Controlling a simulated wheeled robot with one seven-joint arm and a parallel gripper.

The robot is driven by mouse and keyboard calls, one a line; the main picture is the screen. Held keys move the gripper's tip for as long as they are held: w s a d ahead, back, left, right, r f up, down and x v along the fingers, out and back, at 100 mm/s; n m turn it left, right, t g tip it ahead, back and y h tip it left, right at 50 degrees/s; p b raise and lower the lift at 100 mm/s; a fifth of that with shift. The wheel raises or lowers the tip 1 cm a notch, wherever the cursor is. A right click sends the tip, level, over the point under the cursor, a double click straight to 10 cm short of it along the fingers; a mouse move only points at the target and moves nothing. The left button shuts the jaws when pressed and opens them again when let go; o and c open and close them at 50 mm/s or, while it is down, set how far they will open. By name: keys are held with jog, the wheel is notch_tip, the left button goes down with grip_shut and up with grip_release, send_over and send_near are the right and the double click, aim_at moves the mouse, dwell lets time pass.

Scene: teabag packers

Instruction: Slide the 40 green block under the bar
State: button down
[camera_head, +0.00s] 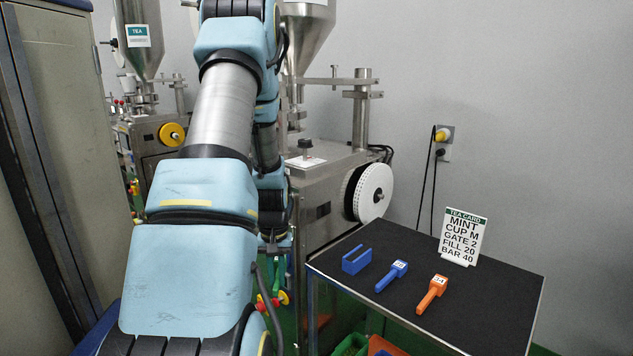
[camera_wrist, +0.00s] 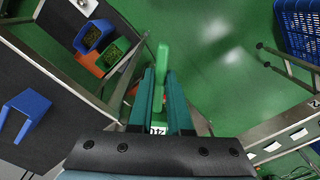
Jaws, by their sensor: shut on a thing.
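My gripper (camera_wrist: 160,78) is shut on a slim green block (camera_wrist: 162,66), which sticks out past the fingertips in the wrist view. Its white label (camera_wrist: 157,128) shows between the fingers, partly covered, and seems to read 40 turned over. In the head view my gripper (camera_head: 275,246) hangs below my arm, beside the steel packing machine (camera_head: 320,190). A green part with red and yellow bits (camera_head: 271,300) shows below it; I cannot tell whether that is the block. The bar is not clearly visible. The tea card (camera_head: 463,236) reads BAR 40.
The black table (camera_head: 440,325) at right carries a blue slotted holder (camera_head: 357,260), a blue block (camera_head: 391,276) and an orange block (camera_head: 432,294) labelled 34. A white wheel (camera_head: 374,192) juts from the machine. A blue crate (camera_wrist: 302,30) stands on the green floor.

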notch_tip(320, 180, down, 6)
jog(key=b, duration=0.4)
jog(key=shift+r, duration=0.15)
